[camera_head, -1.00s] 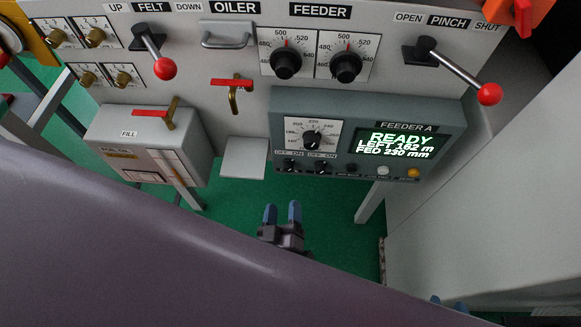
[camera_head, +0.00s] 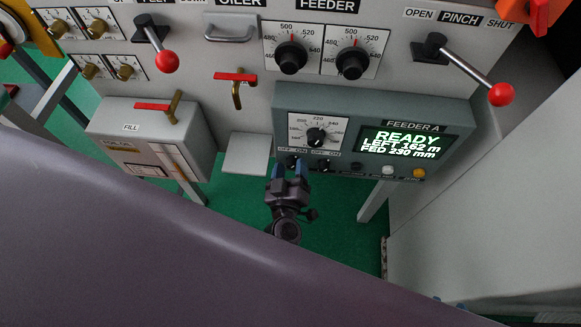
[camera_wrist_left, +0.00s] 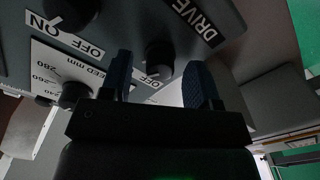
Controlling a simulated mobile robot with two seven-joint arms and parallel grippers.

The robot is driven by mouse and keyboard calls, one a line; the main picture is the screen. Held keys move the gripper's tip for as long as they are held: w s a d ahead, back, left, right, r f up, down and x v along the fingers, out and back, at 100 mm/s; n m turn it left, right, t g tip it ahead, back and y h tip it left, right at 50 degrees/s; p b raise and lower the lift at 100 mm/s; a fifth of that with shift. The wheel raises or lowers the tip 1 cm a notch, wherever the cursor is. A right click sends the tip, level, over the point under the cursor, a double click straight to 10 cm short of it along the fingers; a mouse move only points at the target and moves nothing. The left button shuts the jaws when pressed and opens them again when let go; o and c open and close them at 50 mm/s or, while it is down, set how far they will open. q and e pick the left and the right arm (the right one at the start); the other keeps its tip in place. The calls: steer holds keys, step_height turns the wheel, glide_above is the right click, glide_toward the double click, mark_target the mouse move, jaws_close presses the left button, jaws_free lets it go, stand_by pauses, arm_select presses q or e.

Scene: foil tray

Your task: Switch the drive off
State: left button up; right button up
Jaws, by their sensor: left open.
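The drive knob (camera_wrist_left: 160,55) is a small black rotary knob beside the DRIVE label (camera_wrist_left: 195,20), with an OFF mark near it. In the head view it is the left small knob (camera_head: 293,162) under the dial of the FEEDER A panel (camera_head: 372,108). My left gripper (camera_head: 290,171) is open just below it. In the wrist view its blue fingertips (camera_wrist_left: 162,82) stand on either side of the knob; I cannot tell if they touch. Which way the knob points is unclear. Two small blue tips, apparently my right gripper (camera_head: 448,303), peek out at the lower right, mostly hidden.
A second ON/OFF knob (camera_head: 323,165) sits close to the right of the drive knob. The feed dial (camera_head: 316,136) is just above. The screen (camera_head: 405,143) reads READY. A grey plate (camera_head: 247,153) and oiler box (camera_head: 150,135) are to the left. Open green floor lies below.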

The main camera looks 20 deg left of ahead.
arm_select(q)
steer(key=c, duration=0.9)
steer(key=shift+n, duration=0.3)
steer(key=n, duration=0.5)
steer(key=shift+f+n+b, duration=0.15)
steer(key=shift+n+b, duration=0.15)
steer(key=shift+b, duration=0.1)
steer(key=n+b, duration=0.1)
steer(key=n, duration=0.3)
steer(key=shift+n, duration=0.8)
